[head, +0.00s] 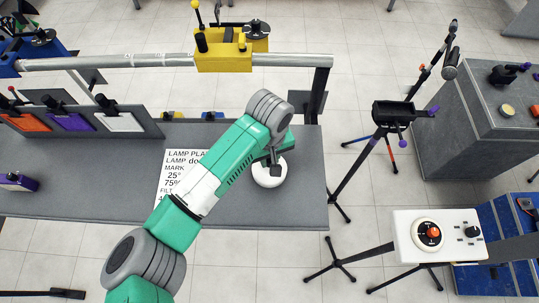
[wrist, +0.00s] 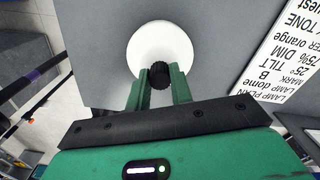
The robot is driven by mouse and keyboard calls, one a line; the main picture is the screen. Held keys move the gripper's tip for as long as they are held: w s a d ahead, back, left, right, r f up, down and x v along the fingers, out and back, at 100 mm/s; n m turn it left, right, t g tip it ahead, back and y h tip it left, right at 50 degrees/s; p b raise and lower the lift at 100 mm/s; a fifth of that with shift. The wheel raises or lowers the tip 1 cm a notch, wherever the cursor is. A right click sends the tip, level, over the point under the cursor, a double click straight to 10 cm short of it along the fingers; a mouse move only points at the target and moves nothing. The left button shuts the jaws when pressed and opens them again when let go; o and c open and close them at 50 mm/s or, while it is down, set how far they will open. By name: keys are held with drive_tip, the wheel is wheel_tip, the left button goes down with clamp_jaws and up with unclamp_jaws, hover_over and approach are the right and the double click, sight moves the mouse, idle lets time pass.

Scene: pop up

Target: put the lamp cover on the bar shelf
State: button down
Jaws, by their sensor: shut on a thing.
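The lamp cover is a round white dome (head: 268,176) with a black knob on top, over the right part of the grey table in the head view. In the wrist view the white dome (wrist: 160,42) lies just beyond my fingers. My gripper (wrist: 159,82) has its two green fingers closed on the black knob (wrist: 159,74). I cannot tell whether the dome touches the table. A yellow block (head: 222,60) with black and yellow knobs sits on the silver bar (head: 130,61) behind the table; I cannot tell for sure whether it is the bar shelf.
A printed lamp sheet (head: 177,170) lies left of the dome. A grey rack (head: 145,114) holds orange, purple and white panels. A black tripod device (head: 395,112) and a white control box (head: 437,237) stand right. Bare table (head: 305,185) lies right of the dome.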

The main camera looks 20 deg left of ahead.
drive_tip(key=shift+f, duration=0.1)
drive_tip(key=c, duration=1.7)
unclamp_jaws()
drive_tip(key=shift+f, duration=0.1)
drive_tip(key=o, duration=0.5)
drive_tip(key=shift+c, duration=0.2)
wheel_tip(320, 180, up, 12)
drive_tip(key=b, duration=0.1)
drive_tip(key=shift+r+b, duration=0.2)
drive_tip(key=shift+b, duration=0.2)
